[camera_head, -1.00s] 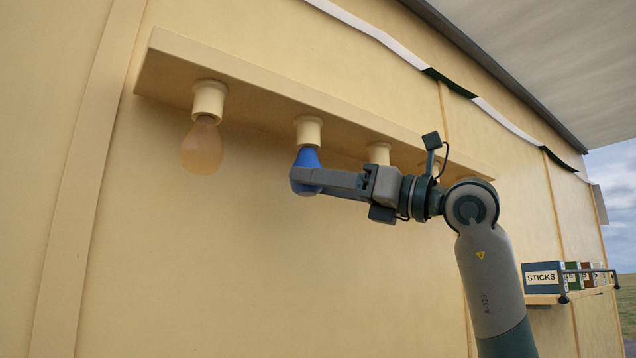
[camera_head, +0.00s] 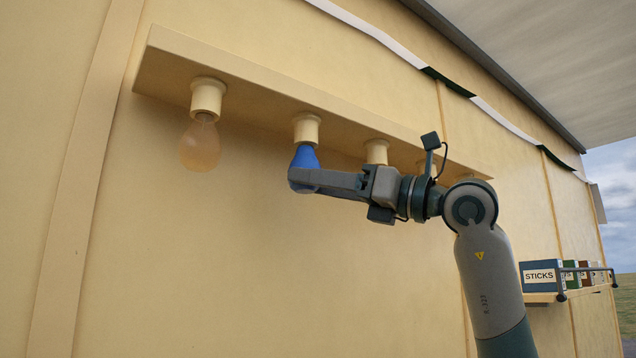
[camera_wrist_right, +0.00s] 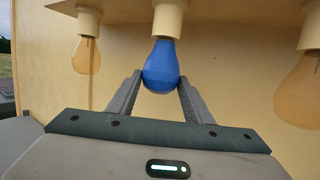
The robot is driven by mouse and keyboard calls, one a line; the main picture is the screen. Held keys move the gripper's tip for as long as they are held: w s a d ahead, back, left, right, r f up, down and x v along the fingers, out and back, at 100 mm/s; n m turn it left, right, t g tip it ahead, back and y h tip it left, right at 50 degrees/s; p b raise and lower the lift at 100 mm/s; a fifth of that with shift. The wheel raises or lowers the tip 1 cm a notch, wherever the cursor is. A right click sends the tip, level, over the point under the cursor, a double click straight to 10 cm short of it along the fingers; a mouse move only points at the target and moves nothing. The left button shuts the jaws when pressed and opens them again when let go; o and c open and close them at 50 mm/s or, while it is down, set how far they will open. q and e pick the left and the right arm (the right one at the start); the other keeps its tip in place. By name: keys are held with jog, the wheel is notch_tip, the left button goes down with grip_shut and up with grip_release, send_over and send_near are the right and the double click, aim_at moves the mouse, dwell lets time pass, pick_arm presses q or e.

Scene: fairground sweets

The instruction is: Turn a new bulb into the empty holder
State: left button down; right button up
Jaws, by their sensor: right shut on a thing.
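A blue bulb (camera_head: 304,157) stands upright just under a cream holder (camera_head: 306,127) on the wall batten; its neck meets the holder's mouth. My right gripper (camera_head: 302,180) is shut on the bulb's round lower part. In the right wrist view the blue bulb (camera_wrist_right: 161,66) sits between the two fingers of my right gripper (camera_wrist_right: 160,88), its top at the holder (camera_wrist_right: 168,20). How far the neck is inside is hidden. My left gripper is not in view.
An orange bulb (camera_head: 200,146) hangs from the holder to the left. More holders (camera_head: 376,151) run along the batten (camera_head: 260,88) to the right, partly behind my arm. A shelf (camera_head: 545,297) with labelled boxes is at lower right. The wall below the batten is clear at left.

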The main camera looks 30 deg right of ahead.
jog(key=shift+o, duration=0.2)
jog(key=shift+r, duration=0.35)
jog(key=o, duration=1.1)
